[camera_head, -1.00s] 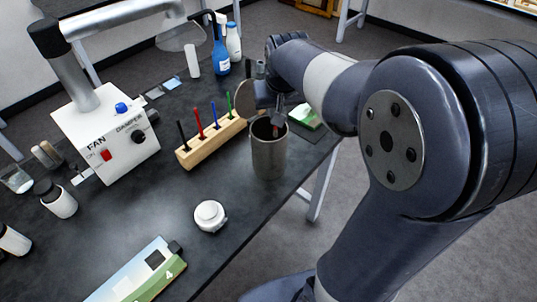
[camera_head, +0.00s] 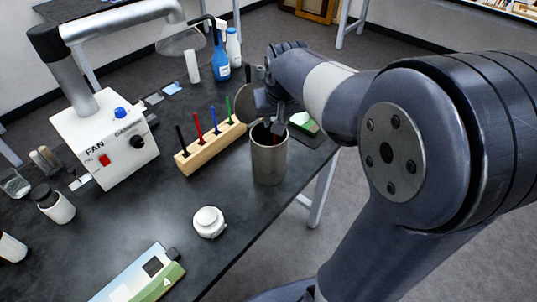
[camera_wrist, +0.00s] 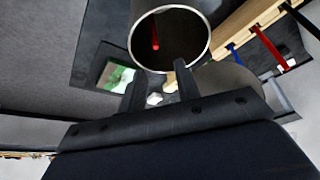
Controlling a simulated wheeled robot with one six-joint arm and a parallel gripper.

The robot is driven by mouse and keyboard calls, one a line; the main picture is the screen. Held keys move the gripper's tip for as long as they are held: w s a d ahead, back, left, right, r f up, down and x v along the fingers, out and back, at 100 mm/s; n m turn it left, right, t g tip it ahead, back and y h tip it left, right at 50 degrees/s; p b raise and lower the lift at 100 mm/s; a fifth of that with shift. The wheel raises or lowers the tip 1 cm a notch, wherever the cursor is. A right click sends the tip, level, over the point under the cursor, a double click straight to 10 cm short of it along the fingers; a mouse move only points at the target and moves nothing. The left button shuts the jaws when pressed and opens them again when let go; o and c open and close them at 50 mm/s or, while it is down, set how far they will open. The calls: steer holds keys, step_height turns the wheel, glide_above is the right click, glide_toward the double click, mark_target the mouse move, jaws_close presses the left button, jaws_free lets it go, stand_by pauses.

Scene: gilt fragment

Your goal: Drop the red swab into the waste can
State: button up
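The waste can (camera_head: 268,162) is a grey metal cylinder standing upright near the table's right edge. Its round mouth also shows at the top of the wrist view (camera_wrist: 207,48). A red swab (camera_wrist: 155,34) shows inside the can's mouth in the wrist view, clear of my fingers. My gripper (camera_head: 277,124) is at the can's rim, with its fingers over the mouth in the head view. In the wrist view the two fingers (camera_wrist: 160,76) stand apart with nothing held between them.
A wooden rack (camera_head: 208,150) with black, red, blue and green upright sticks stands left of the can. A white round jar (camera_head: 209,222) is in front. A white fan box (camera_head: 105,140) stands at left, and spray bottles (camera_head: 220,58) behind.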

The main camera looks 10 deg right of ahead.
steer(key=v, duration=1)
steer(key=shift+r, duration=0.3)
steer(key=shift+s, duration=0.1)
steer(key=x, duration=1.1)
steer(key=shift+f, duration=0.15)
step_height(320, 180, up, 5)
steer(key=p, duration=0.4)
steer(key=shift+s, duration=0.1)
